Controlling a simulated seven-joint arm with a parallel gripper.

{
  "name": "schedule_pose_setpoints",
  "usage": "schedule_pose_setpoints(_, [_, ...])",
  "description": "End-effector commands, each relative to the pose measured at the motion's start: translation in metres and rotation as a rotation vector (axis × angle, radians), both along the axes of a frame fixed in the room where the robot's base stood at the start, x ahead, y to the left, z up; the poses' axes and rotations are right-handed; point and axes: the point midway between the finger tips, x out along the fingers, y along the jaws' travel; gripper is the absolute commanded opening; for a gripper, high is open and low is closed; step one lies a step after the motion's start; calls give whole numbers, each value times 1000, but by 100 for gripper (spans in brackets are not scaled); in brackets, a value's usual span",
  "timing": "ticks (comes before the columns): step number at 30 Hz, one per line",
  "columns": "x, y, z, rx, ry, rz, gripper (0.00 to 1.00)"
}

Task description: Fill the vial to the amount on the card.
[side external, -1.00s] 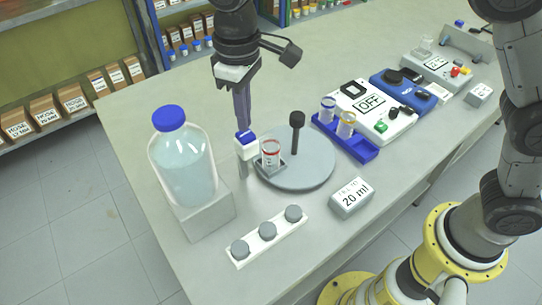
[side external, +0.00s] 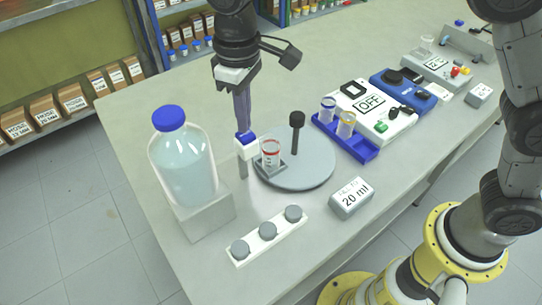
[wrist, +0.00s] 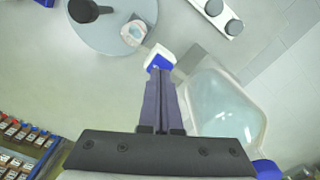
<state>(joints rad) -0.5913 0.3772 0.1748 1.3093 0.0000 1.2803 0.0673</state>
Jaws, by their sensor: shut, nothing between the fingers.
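My gripper (side external: 243,130) is shut and empty, pointing down with its fingertips at the blue top of a small white dispenser head (side external: 246,152). In the wrist view the fingertips (wrist: 159,72) also meet the blue part of the head (wrist: 160,62); whether they press it I cannot tell. A large bottle of pale liquid with a blue cap (side external: 185,165) stands on a grey block left of the head. A vial with a red ring (side external: 270,151) stands in a holder on the round grey turntable (side external: 312,176), beside the head. The card (side external: 352,198) reads 20 ml. The vial's level is unclear.
A dark-knobbed post (side external: 297,135) rises from the turntable. A blue rack (side external: 345,140) holds two vials. A white device marked OFF (side external: 371,106) stands behind it. A white strip with three grey knobs (side external: 267,236) lies in front. The table's left back is clear.

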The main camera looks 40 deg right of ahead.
Motion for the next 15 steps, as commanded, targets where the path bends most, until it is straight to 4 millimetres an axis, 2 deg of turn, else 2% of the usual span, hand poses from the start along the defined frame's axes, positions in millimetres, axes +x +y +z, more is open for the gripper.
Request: schedule_pose_setpoints(15, [0,0,-19,-1,1,0,0])
